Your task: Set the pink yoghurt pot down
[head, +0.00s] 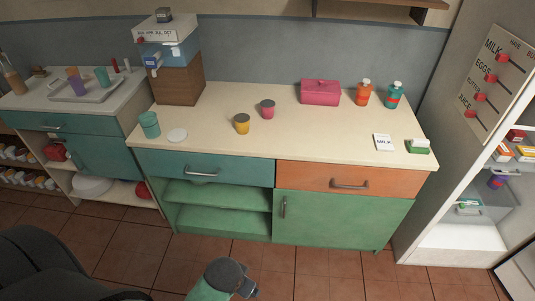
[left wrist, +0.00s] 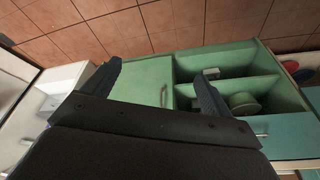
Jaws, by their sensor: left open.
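The pink yoghurt pot (head: 267,109) stands upright on the cream counter (head: 225,102), with a dark top. A similar yellow pot (head: 242,123) stands just in front of it and to its left. My left gripper (left wrist: 159,72) is open and empty in the left wrist view, with its fingers spread in front of the green cabinet. It is away from the pink pot, which does not show in that view. Part of my arm shows at the bottom of the head view.
A teal cup (head: 149,124) and a white disc (head: 177,135) are at the counter's left. A pink box (head: 320,92), an orange bottle (head: 364,93) and a teal bottle (head: 392,95) stand at the back right. A MILK card (head: 383,142) lies at the front right. The counter's middle front is clear.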

